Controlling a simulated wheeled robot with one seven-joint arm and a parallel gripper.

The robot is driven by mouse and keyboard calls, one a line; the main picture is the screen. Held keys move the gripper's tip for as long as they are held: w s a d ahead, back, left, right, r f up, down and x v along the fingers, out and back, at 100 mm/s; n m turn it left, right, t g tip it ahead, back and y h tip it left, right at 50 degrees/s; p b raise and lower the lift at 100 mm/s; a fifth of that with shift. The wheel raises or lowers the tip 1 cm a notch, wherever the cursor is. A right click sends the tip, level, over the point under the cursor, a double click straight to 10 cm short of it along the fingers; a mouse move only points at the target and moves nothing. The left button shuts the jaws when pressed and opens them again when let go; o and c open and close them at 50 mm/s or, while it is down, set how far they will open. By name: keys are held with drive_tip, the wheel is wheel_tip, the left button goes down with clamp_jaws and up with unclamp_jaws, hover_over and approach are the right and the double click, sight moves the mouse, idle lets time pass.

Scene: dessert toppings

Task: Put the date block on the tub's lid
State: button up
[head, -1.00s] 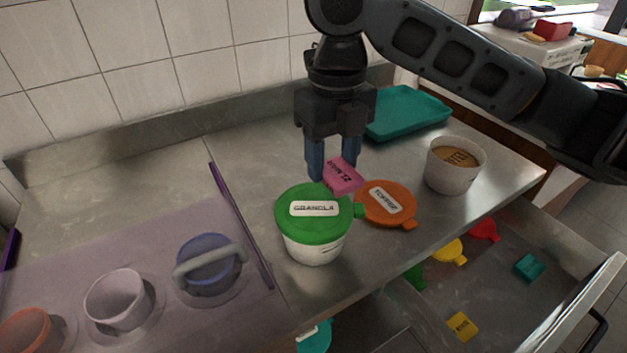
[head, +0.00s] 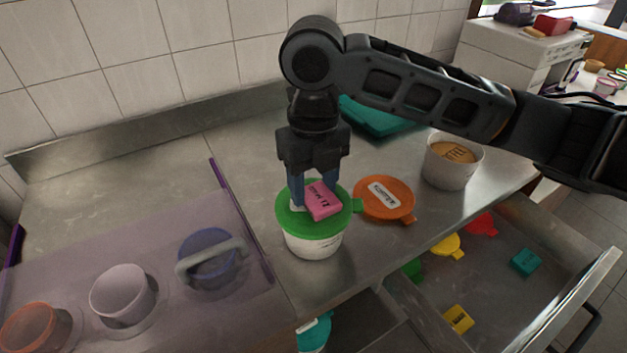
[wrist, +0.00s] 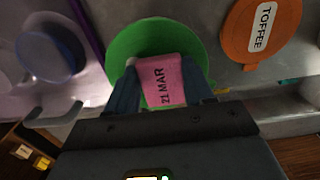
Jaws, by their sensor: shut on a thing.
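The pink date block (head: 321,203), marked "21 MAR" in the wrist view (wrist: 166,82), is between the fingers of my gripper (head: 314,192). My gripper is shut on it and holds it over the green lid (head: 291,222) of the white tub (head: 313,245). The block covers most of the lid's white label. I cannot tell whether the block touches the lid. In the wrist view the green lid (wrist: 128,42) lies behind the block, and a finger stands on each side of it.
An orange "TOFFEE" lid (head: 372,207) lies on the counter right of the tub. A white tub with brown contents (head: 452,170) and a teal tray (head: 385,128) stand farther back. A holder with cups (head: 122,300) is at left. An open drawer (head: 500,310) holds coloured lids and blocks.

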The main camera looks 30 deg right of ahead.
sight(313, 189)
drive_tip(key=o, duration=1)
drive_tip(key=shift+f, duration=0.1)
wheel_tip(313, 189, up, 12)
drive_tip(key=shift+r+b, duration=0.2)
drive_tip(key=shift+b, duration=0.15)
